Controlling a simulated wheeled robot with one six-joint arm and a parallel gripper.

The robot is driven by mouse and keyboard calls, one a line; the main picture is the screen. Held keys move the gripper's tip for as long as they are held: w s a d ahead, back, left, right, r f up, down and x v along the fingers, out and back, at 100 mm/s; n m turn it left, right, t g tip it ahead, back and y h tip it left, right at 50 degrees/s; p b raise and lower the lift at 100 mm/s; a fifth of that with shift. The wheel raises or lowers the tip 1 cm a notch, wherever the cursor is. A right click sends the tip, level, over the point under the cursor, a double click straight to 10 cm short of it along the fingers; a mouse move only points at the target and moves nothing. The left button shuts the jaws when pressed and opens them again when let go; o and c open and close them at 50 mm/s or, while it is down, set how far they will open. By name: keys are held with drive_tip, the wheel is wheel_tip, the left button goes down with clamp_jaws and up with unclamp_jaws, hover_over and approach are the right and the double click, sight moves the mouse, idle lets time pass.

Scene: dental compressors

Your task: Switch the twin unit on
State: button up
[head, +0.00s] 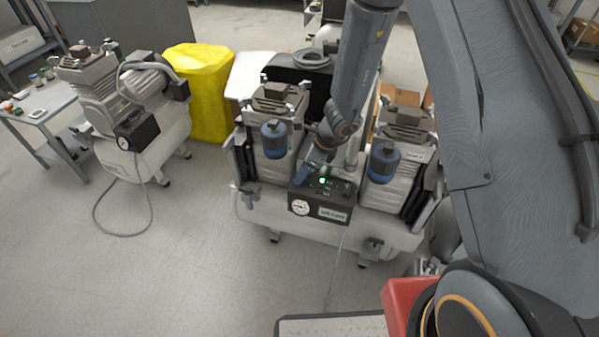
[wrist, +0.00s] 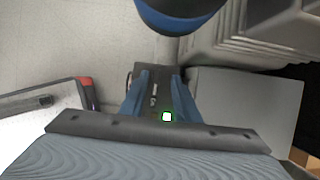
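The twin unit (head: 283,221) stands in the middle of the head view, with two grey pump heads and two blue-banded canisters on a white tank. Its black control box (head: 345,200) sits at the front between the pumps, with a round gauge (head: 300,207), a pale label and a lit green light (head: 322,181). My gripper (head: 306,172) is at the box's top left. In the wrist view its two blue fingers (wrist: 159,100) stand apart, with the dark panel (wrist: 153,80) and the green light (wrist: 167,117) showing between them. The switch itself is not clearly visible, and I cannot tell whether the fingers touch the box.
A single compressor (head: 145,160) with its own gauge and a hose on the floor stands at left. A yellow covered bin (head: 205,95) is behind it. A small table (head: 40,110) is at far left. The floor in front at left is clear.

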drive_tip(key=shift+s, duration=0.1)
drive_tip(key=p+v, duration=0.1)
drive_tip(key=v, duration=0.6)
drive_tip(key=shift+d+r+p, duration=0.15)
drive_tip(key=shift+r+p, duration=0.2)
drive_tip(key=s+d+r+n+g+h+p, duration=0.1)
drive_tip(key=s+d+r+n+p, duration=0.3)
drive_tip(key=s+r+n, duration=0.7)
drive_tip(key=s+d+r+n+h+p, duration=0.3)
drive_tip(key=s+d+r+n, duration=0.6)
drive_tip(key=r, duration=0.6)
drive_tip(key=s+n+p, duration=0.1)
drive_tip(key=s+n, duration=0.1)
drive_tip(key=s, duration=0.1)
drive_tip(key=shift+g, duration=0.4)
